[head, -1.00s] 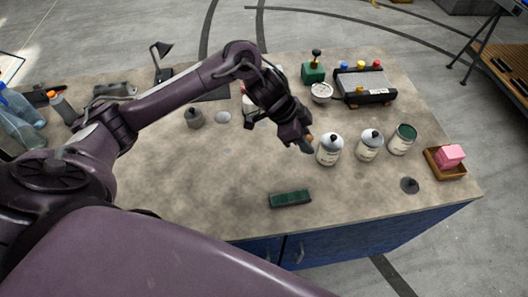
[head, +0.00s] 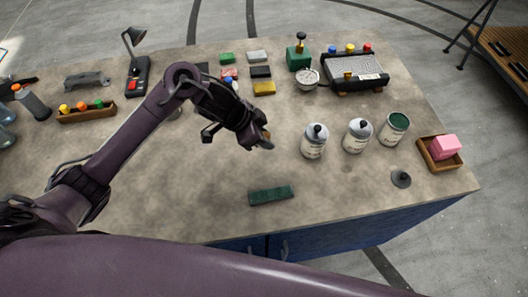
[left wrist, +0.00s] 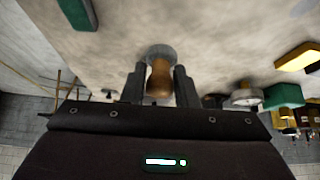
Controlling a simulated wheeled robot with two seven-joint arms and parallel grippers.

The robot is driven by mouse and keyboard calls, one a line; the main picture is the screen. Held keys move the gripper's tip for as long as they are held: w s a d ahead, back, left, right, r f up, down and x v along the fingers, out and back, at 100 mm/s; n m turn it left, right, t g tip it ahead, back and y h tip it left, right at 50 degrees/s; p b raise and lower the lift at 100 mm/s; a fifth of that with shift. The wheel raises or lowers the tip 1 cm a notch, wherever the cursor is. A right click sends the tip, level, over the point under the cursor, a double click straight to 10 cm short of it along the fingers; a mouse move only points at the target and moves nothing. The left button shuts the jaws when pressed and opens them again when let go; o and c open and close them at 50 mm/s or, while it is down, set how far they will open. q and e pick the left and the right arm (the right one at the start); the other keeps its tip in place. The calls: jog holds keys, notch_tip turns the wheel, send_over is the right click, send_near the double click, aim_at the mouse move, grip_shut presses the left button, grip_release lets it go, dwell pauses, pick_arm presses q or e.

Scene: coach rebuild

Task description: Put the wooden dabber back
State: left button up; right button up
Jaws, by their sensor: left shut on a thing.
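My left gripper (head: 260,141) is shut on the wooden dabber, left of the nearest white jar and above the bench top. In the left wrist view the dabber (left wrist: 159,80) is held between both fingers; its brown wooden handle shows between them, with a round grey end pointing away. In the head view only a small brown part of the dabber (head: 267,135) shows at the fingertips. My right gripper is in neither view.
A dark green block (head: 271,195) lies in front. A wooden rack (head: 88,116) with coloured knobs stands at left. The bench middle is mostly clear.

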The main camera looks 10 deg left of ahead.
pick_arm(q)
notch_tip(320, 180, down, 8)
jog(key=shift+r, duration=0.2)
jog(key=shift+f, duration=0.1)
jog(key=o, duration=0.9)
jog(key=shift+o, duration=0.2)
jog(key=shift+r, duration=0.2)
jog(key=v, duration=1.2)
jog(key=shift+s+f, duration=0.1)
jog(key=shift+f, duration=0.1)
